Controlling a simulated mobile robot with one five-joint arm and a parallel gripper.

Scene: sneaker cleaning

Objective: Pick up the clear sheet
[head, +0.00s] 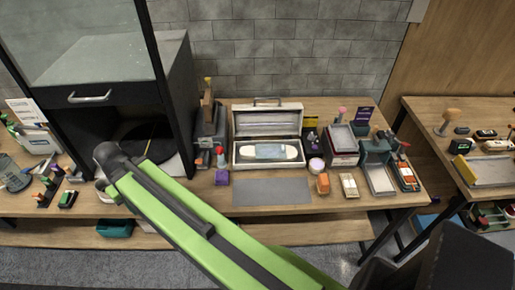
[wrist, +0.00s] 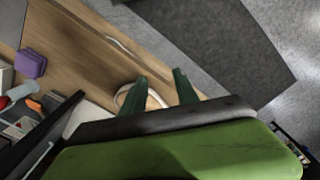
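A pale bluish, see-through sheet (head: 269,151) lies across a white, rounded piece (head: 291,152) inside the open white case (head: 267,122), near the middle of the long wooden table in the head view. I take it to be the clear sheet. My gripper (wrist: 160,76) shows in the wrist view as two dark green fingers spread apart, with nothing between them. It is well away from the case, toward the left part of the table. The sheet is not in the wrist view. In the head view my arm hides most of the gripper.
A flat grey mat (head: 271,192) lies in front of the case. A dark cabinet (head: 120,80) stands at the left. Small bottles, trays and a purple block (wrist: 31,63) crowd the table. A pale curved strip (wrist: 123,46) lies near the fingers.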

